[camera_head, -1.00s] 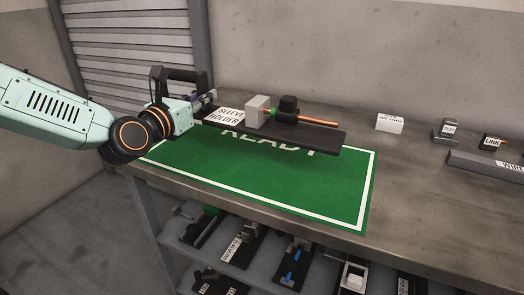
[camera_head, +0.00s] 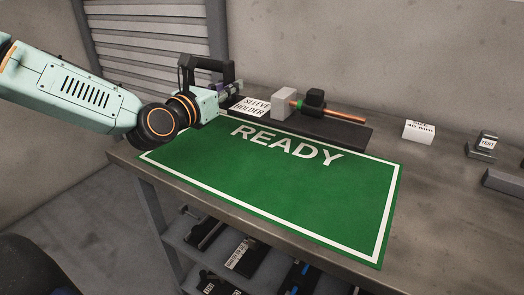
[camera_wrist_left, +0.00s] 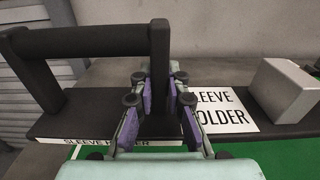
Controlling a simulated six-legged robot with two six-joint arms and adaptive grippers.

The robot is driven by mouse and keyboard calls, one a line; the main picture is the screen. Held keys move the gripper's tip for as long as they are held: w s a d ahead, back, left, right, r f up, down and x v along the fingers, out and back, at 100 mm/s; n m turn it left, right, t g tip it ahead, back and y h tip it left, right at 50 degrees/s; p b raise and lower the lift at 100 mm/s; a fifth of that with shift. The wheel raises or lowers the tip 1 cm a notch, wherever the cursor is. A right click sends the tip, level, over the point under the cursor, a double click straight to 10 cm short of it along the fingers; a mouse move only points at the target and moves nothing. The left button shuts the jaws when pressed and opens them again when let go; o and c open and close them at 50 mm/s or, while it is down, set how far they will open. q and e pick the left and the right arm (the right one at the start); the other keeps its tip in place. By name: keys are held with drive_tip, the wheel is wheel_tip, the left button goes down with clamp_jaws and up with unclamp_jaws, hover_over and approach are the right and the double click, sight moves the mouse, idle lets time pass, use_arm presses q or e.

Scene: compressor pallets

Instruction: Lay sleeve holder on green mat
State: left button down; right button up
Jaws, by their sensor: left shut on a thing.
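The sleeve holder (camera_head: 325,131) is a long black board with a black arched handle, a white label, a grey block, a black clamp and a copper-coloured rod. It is over the back edge of the green mat (camera_head: 270,185), whose word READY shows in front of it. I cannot tell whether the board touches the mat. My left gripper (camera_head: 229,91) is shut on the handle at the board's left end. In the left wrist view, the gripper's purple-lined fingers (camera_wrist_left: 160,82) close around the handle's upright post (camera_wrist_left: 160,60). My right gripper is not in view.
A small white labelled box (camera_head: 418,132) and a grey TEST piece (camera_head: 484,145) stand on the bench to the right. Several labelled boards lie on the shelf below (camera_head: 205,255). Most of the mat is clear. A wall stands behind the bench.

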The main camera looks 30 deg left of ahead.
use_arm(q)
wheel_tip(320, 180, down, 6)
drive_tip(key=shift+r+b, duration=0.1)
drive_tip(key=shift+b, duration=1.15)
drive_tip(key=shift+s+f, duration=0.2)
drive_tip(key=shift+f, duration=0.15)
wheel_tip(320, 180, down, 3)
drive_tip(key=shift+w+f+b, duration=0.1)
drive_tip(key=shift+w+b, duration=0.05)
drive_tip(key=shift+b, duration=0.75)
drive_tip(key=c, duration=1.8)
unclamp_jaws()
drive_tip(key=shift+f, duration=0.1)
drive_tip(key=o, duration=0.5)
drive_tip(key=shift+c, duration=0.2)
